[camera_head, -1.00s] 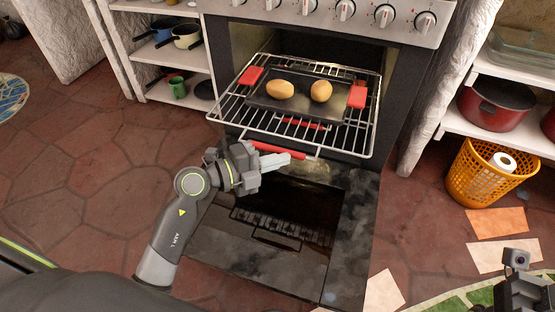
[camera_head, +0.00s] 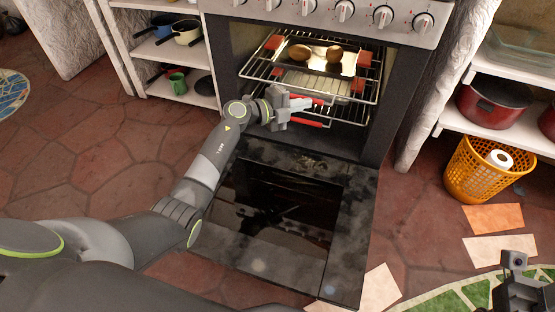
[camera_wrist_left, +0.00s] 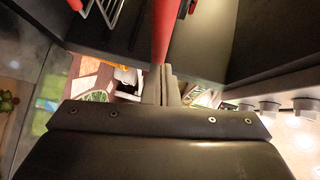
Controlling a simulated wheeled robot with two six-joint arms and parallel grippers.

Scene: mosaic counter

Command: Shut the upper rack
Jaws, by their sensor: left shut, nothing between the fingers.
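The upper rack (camera_head: 258,70) is a wire shelf in the open oven, mostly inside the cavity with its front edge near the mouth. It carries a tray (camera_head: 345,66) with red grips and two brown roundish food pieces. My left gripper (camera_head: 308,103) is shut and empty at the rack's red front bar, which shows ahead of the fingers in the left wrist view (camera_wrist_left: 163,35). The fingertips appear to touch it. A second red bar (camera_head: 308,122) sits lower, at the lower rack. My right gripper (camera_head: 522,292) is at the bottom right corner; its fingers are unclear.
The oven door (camera_head: 345,235) lies open and flat in front of the oven. Shelves with pots (camera_head: 188,36) stand at left. A red pot (camera_head: 495,100) is on the right shelf above an orange basket (camera_head: 470,178). The tiled floor at left is free.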

